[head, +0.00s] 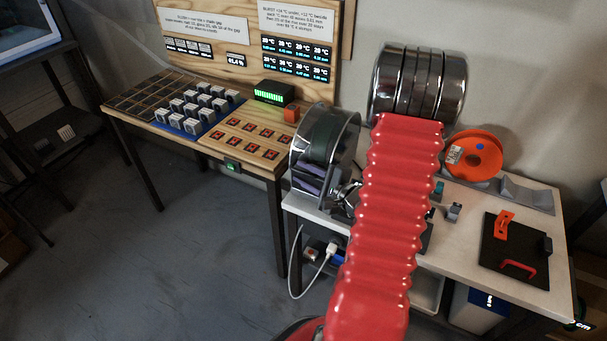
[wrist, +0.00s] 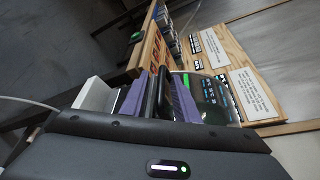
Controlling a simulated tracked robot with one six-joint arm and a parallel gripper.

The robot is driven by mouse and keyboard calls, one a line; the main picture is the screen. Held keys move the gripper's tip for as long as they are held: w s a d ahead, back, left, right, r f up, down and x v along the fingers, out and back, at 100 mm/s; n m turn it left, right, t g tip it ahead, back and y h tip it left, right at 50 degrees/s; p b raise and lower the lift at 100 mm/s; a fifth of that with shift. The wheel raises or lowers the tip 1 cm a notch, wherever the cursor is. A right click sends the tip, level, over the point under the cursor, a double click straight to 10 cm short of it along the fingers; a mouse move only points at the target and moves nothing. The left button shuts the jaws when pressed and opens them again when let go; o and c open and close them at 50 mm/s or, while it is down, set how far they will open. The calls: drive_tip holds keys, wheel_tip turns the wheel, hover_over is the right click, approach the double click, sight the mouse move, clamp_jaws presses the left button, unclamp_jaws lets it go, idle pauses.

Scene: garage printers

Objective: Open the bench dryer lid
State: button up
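The bench dryer (head: 324,135) stands at the left end of the white bench in the head view. Its clear, rounded lid looks down over a dark spool, and part of the lid shows in the wrist view (wrist: 212,92). My gripper (head: 307,179) is at the dryer's front, below the lid's curve. Its two purple fingers (wrist: 160,103) lie on either side of a dark upright bar, which looks like the lid handle (wrist: 160,88). The fingers are close to the bar. I cannot tell whether both touch it. My red arm hides part of the bench.
A black plate (head: 516,252) with orange parts lies at right. A wooden table (head: 250,140) with a tall signboard (head: 240,50) stands close left of the dryer. A white cable (head: 295,265) hangs below.

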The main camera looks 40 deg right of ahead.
drive_tip(key=shift+c, duration=0.5)
drive_tip(key=c, duration=0.6)
clamp_jaws()
drive_tip(key=shift+a, duration=0.15)
